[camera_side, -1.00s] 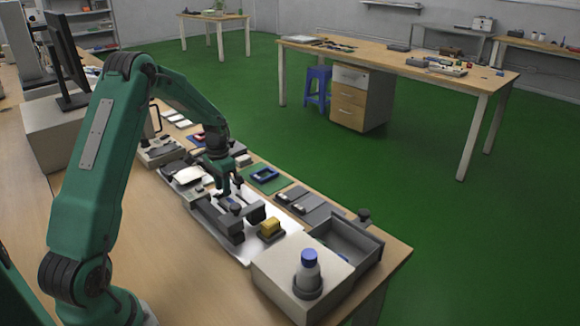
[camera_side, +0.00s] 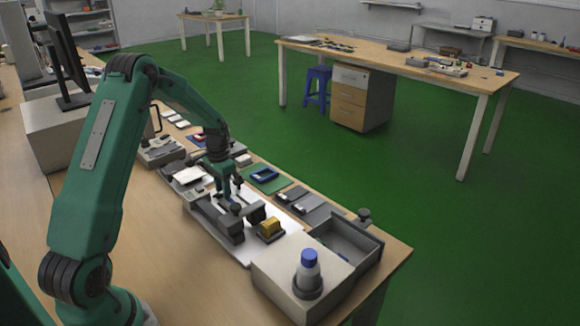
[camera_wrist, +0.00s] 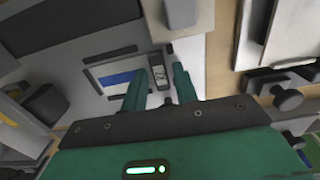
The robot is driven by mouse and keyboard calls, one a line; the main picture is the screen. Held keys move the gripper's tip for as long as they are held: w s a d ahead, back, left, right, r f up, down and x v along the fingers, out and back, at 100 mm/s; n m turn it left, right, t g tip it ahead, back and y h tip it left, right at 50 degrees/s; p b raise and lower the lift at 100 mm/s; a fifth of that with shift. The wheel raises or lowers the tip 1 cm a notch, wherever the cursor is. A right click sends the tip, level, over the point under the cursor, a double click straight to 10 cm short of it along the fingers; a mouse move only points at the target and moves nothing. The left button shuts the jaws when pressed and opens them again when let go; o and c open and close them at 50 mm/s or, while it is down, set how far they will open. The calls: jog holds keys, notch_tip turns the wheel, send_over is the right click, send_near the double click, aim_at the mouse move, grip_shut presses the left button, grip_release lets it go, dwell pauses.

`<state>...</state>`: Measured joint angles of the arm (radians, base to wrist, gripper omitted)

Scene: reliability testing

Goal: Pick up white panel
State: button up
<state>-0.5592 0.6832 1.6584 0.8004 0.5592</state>
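A white panel (camera_side: 188,175) lies on a dark device on the workbench, just left of my gripper in the side view. I cannot tell for sure which pale piece in the wrist view is this panel. My gripper (camera_side: 230,191) points down over the bench, above the back end of a grey clamp-like fixture (camera_side: 217,220). In the wrist view, its two green fingers (camera_wrist: 159,88) stand apart. A small pale plate with dark marks (camera_wrist: 159,73) shows beyond the gap between them. I see nothing clearly held.
A blue frame (camera_side: 265,174) lies behind.

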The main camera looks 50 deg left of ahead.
jog(key=shift+c, duration=0.4)
grip_shut()
jog(key=shift+r, duration=0.15)
jog(key=shift+r, duration=2.4)
